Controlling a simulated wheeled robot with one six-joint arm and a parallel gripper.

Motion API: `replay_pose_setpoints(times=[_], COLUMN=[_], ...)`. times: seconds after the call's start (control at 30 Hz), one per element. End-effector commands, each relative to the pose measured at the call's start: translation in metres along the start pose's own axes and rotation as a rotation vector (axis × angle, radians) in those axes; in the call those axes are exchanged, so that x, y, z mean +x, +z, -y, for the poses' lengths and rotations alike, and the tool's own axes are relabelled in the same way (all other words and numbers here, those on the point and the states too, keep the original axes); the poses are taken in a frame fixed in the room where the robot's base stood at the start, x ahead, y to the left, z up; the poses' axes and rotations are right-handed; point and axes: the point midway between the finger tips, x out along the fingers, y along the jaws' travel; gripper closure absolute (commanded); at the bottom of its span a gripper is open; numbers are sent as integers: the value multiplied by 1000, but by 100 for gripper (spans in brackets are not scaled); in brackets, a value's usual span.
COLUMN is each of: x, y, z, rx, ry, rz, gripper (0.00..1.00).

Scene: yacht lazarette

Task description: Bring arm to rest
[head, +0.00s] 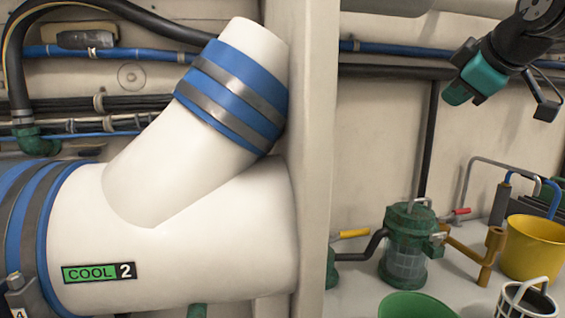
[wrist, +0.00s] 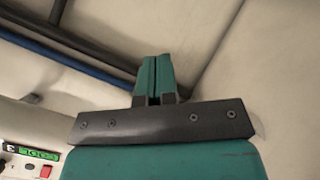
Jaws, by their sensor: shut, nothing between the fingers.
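My arm comes in at the top right of the head view. My gripper (head: 458,95) hangs there in front of the pale wall, its teal end pointing down and left. In the wrist view its two teal fingers (wrist: 153,76) are together, with only a thin dark line between them and nothing held. The fingers are in front of pale wall panels and appear clear of the pipes behind.
A large white pipe (head: 190,235) labelled COOL 2 fills the left. A pale post (head: 302,150) stands beside it. Below my gripper are a green strainer (head: 405,245), yellow bucket (head: 533,250), green bucket (head: 415,306) and white basket (head: 525,300). A labelled switch panel (wrist: 28,165) shows lower left.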

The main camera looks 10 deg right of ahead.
Motion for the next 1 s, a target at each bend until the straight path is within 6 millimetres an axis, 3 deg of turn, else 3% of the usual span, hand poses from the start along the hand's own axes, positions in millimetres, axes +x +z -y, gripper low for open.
replay_pose_setpoints(times=[0.03, 0.1, 0.3, 0.4, 0.6, 0.67, 0.7, 1.0], x=[10, 19, 10, -4, -42, -55, -65, -110], y=[-3, -2, 20, 37, 77, 91, 77, 28], z=[42, 98, 243, 296, 374, 394, 380, 329], rx=[36, 97, 227, 264, 300, 303, 312, 313], ry=[-104, -243, -582, -698, -863, -900, -893, -890], rz=[0, 21, 166, 258, 451, 515, 511, 505], gripper=[100, 100, 100, 100, 100, 100, 100, 100])
